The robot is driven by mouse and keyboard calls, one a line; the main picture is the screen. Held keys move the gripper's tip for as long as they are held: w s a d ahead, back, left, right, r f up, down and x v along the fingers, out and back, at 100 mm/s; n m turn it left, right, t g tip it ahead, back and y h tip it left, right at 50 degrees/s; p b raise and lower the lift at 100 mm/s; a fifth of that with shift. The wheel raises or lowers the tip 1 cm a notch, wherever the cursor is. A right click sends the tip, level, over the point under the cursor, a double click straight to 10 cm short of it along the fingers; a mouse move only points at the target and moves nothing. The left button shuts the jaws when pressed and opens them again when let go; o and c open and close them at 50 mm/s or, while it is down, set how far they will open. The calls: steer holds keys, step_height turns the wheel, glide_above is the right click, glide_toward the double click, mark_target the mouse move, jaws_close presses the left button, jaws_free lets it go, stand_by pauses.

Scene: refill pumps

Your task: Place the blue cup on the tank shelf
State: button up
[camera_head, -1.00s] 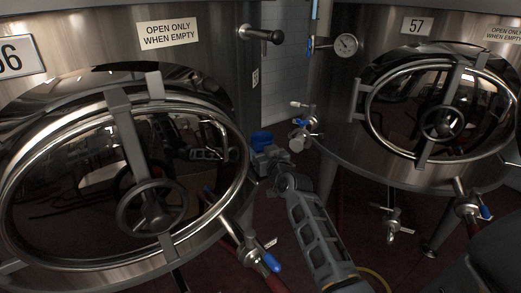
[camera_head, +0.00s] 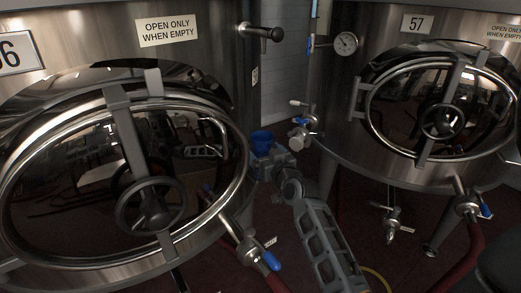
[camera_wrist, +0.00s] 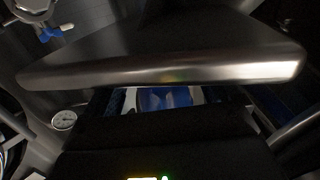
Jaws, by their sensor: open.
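The blue cup (camera_head: 261,138) shows in the head view at the far end of my arm, in the gap between the two tanks. It looks roughly upright. My gripper (camera_head: 265,151) is right at the cup and open; the contact between fingers and cup is too small to make out. In the wrist view a blue surface (camera_wrist: 165,98), likely the cup, shows in a narrow gap above the dark gripper body, mostly hidden. A wide metal edge (camera_wrist: 160,75) crosses just beyond it. I cannot tell for sure whether this is the tank shelf.
A large steel tank (camera_head: 215,40) with an oval hatch stands close on the left, and tank 57 (camera_head: 345,150) on the right. A blue-handled valve (camera_head: 258,253) is low in front.

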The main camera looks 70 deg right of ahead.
steer(key=s+a+f+n+t+y, duration=0.1)
steer(key=s+a, duration=0.3)
steer(key=a, duration=0.5)
steer(key=s+a+f+n+y+b, duration=0.1)
steer(key=s+a+f+y, duration=0.15)
steer(key=a, duration=0.55)
steer(key=s+a+f+n+t+y, duration=0.1)
steer(key=s+a, duration=0.4)
steer(key=a, duration=0.4)
steer(key=s+a+r+n+y, duration=0.2)
steer(key=s+a+r+y, duration=0.1)
steer(key=s+a, duration=0.4)
steer(key=s+a+r+n+y, duration=0.3)
steer(key=s+a+y, duration=0.1)
steer(key=s+a, duration=0.3)
steer(key=shift+a+r+n, duration=0.3)
steer(key=shift+a+r, duration=0.05)
steer(key=shift+a, duration=0.7)
